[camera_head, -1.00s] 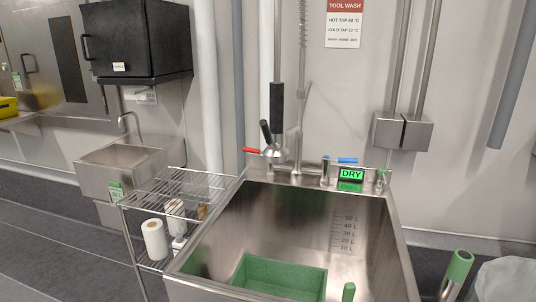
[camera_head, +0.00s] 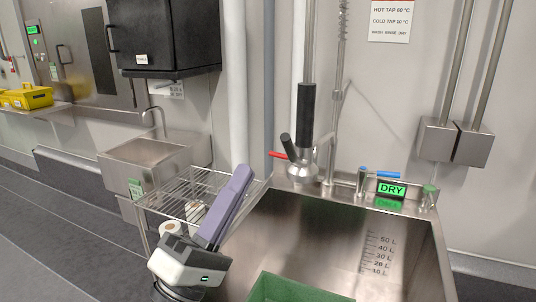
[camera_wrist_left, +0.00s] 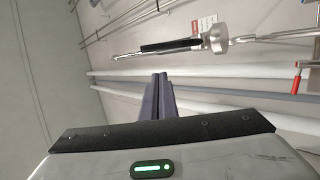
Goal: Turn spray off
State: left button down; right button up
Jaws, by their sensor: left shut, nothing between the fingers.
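The spray unit hangs over the back left of the sink, with a black grip (camera_head: 307,108) and a silver head (camera_head: 302,172). A red lever (camera_head: 278,156) points left from it, and a short black lever (camera_head: 288,143) tilts up beside it. No water shows. My left gripper (camera_head: 242,170) is shut and empty, its purple fingers pointing up in front of the wire rack, left of the spray head and apart from it. In the left wrist view the shut fingertips (camera_wrist_left: 159,76) lie below the black grip (camera_wrist_left: 170,45). My right gripper is out of view.
The wire rack (camera_head: 165,195) stands left of the sink, close to my left gripper. Pipes run up the wall.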

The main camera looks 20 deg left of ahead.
aim_at(293, 151)
pick_arm(q)
jog(key=shift+w+d+r+p, duration=0.25)
jog(key=shift+w+d+r, duration=0.2)
jog(key=shift+d, duration=0.2)
jog(key=shift+w+d+r+p, duration=0.2)
jog(key=shift+w+d+r, duration=0.1)
jog(key=shift+w+d, duration=0.25)
jog(key=shift+w+d+r+p, duration=0.25)
jog(key=shift+w+d+r, duration=0.15)
jog(key=shift+d, duration=0.3)
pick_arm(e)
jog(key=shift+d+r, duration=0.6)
